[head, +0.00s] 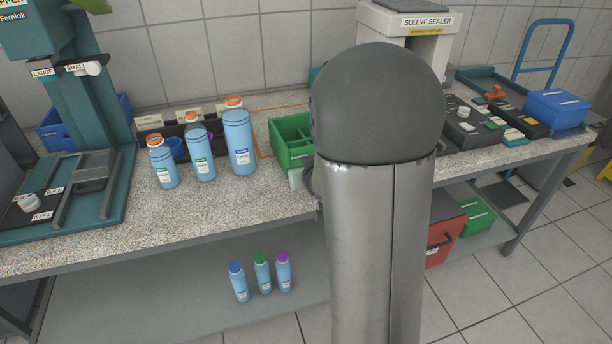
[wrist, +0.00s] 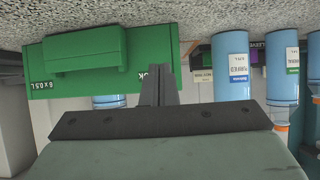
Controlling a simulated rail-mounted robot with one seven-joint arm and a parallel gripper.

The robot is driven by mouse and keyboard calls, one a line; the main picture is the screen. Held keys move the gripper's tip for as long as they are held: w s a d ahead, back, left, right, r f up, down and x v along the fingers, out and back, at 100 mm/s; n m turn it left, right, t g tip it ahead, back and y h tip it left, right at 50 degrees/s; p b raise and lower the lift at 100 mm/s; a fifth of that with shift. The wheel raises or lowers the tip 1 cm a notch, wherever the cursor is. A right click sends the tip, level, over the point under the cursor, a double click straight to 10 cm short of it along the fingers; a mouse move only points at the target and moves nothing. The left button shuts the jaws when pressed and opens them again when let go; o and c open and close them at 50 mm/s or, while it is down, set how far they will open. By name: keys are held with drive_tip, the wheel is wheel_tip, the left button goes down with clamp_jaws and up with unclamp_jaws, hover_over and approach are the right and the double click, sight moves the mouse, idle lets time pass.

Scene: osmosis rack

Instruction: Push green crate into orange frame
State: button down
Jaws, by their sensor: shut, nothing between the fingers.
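The green crate (head: 291,143) stands on the speckled counter, just left of my arm in the head view, which hides its right side. It also fills the upper left of the wrist view (wrist: 60,82), which is upside down. The orange frame (head: 262,147) is a thin outline on the counter; one line runs beside the crate's left side and another lies behind it. My gripper (wrist: 158,84) is shut and empty, its fingertips in front of the crate's labelled face. I cannot tell whether they touch it. My arm hides the fingers in the head view.
Several blue bottles with orange caps (head: 239,141) stand left of the crate, close to the outline. A dark bin rack (head: 180,140) is behind them. The sleeve sealer (head: 412,22) stands behind my arm. Bare counter lies in front of the bottles.

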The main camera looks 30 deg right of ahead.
sight(296, 163)
drive_tip(key=x, duration=0.2)
drive_tip(key=shift+w+f+b, duration=0.1)
drive_tip(key=shift+f+b, duration=0.2)
drive_tip(key=shift+f, duration=0.1)
drive_tip(key=shift+w+d+r, duration=0.1)
drive_tip(key=shift+w+d, duration=0.1)
drive_tip(key=shift+w, duration=0.75)
drive_tip(key=shift+w+d, duration=0.15)
drive_tip(key=shift+w, duration=0.75)
drive_tip(key=p+v, duration=0.1)
drive_tip(key=v, duration=0.7)
drive_tip(key=shift+s+p, duration=0.2)
drive_tip(key=shift+p, duration=0.2)
drive_tip(key=c, duration=0.9)
unclamp_jaws()
